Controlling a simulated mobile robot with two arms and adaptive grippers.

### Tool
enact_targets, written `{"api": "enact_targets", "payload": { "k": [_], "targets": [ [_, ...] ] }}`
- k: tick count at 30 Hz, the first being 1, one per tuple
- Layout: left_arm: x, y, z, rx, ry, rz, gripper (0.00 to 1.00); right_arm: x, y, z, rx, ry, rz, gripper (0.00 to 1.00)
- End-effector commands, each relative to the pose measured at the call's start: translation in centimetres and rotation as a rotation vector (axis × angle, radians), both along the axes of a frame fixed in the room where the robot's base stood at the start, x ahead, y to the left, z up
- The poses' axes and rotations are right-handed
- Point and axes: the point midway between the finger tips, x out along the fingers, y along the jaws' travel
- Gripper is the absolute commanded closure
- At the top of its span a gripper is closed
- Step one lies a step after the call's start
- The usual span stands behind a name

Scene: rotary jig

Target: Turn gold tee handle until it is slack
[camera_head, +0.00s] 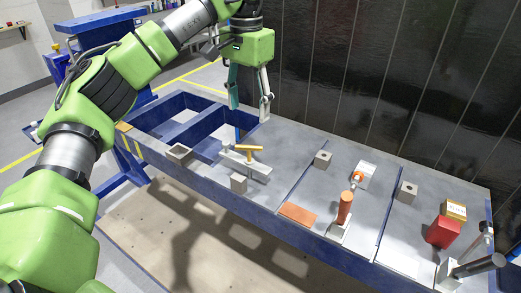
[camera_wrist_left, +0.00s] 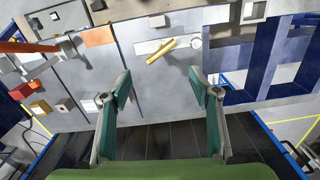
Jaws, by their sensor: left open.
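The gold tee handle (camera_head: 249,148) is a short yellow bar on top of a pale grey plate (camera_head: 258,170) on the left part of the bench. It also shows in the left wrist view (camera_wrist_left: 161,51), lying slantwise over the plate, with a round white piece beside it. My left gripper (camera_head: 251,108) hangs above and behind the handle, apart from it. In the left wrist view its two fingers (camera_wrist_left: 160,90) are spread wide with nothing between them. My right gripper is not seen in either view.
Grey blocks (camera_head: 238,183) stand around the plate. An orange upright handle (camera_head: 345,207), an orange pad (camera_head: 298,214), a red block (camera_head: 442,231) and a dark rod (camera_head: 478,266) sit farther right. The blue frame has open bays (camera_head: 178,128) at left. A dark wall stands behind the bench.

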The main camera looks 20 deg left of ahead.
Motion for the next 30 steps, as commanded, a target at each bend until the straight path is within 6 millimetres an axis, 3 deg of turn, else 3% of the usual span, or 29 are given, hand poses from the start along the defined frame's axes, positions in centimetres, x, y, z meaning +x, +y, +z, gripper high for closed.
{"api": "enact_targets", "payload": {
  "k": [6,10,18,24,30],
  "targets": [
    [-0.1,-0.1,-3.1,-0.002,0.007,-0.005,0.44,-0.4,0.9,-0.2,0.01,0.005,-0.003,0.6],
    [-0.2,0.0,-5.7,-0.001,0.006,-0.002,0.44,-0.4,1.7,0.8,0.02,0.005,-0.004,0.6],
    [-0.2,-0.1,-10.9,-0.003,0.005,-0.003,0.44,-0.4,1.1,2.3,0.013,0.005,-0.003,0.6],
    [-0.1,-0.1,-13.1,-0.003,0.002,-0.002,0.44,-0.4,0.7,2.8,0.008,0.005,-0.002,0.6],
    [0.0,-0.1,-13.7,-0.003,0.001,-0.002,0.44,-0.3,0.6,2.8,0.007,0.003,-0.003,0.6]
  ]
}}
